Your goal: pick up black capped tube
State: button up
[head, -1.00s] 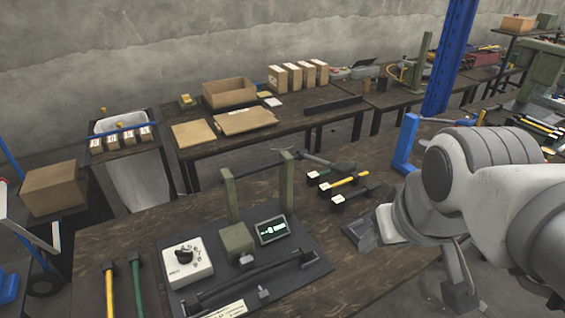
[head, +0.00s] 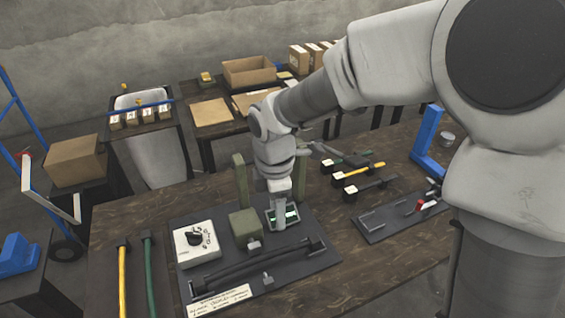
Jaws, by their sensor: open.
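A black tube (head: 375,185) with a dark block-like cap and a pale label at its left end lies on the bench, beside a yellow tube (head: 362,173) and a green tube (head: 350,160) of the same form. A longer dark bar (head: 255,268) with block ends lies along the front of the dark mat. My gripper (head: 280,226) points down over the mat, in front of the small screen (head: 291,212), left of the black tube and behind the bar. It is open and holds nothing that I can see; its fingertips are small in view.
On the mat (head: 315,270) are a white dial box (head: 196,245) and a green block (head: 245,223); two green posts (head: 241,180) stand behind. Yellow (head: 123,280) and green (head: 149,275) tubes lie front left. A dark tray (head: 385,225) lies right.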

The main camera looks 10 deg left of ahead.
jog(key=a+f+n, duration=0.2)
jog(key=b, duration=0.1)
send_over(270, 256)
jog(key=f, duration=1.1)
jog(key=shift+s+f, duration=0.15)
jog(key=shift+s, duration=0.15)
jog(key=shift+w+f+b, duration=0.2)
jog(key=shift+f, duration=1.3)
jog(key=shift+w+f+b, duration=0.15)
jog(key=shift+f+b, duration=0.05)
jog(key=shift+f, duration=1.3)
grip_shut()
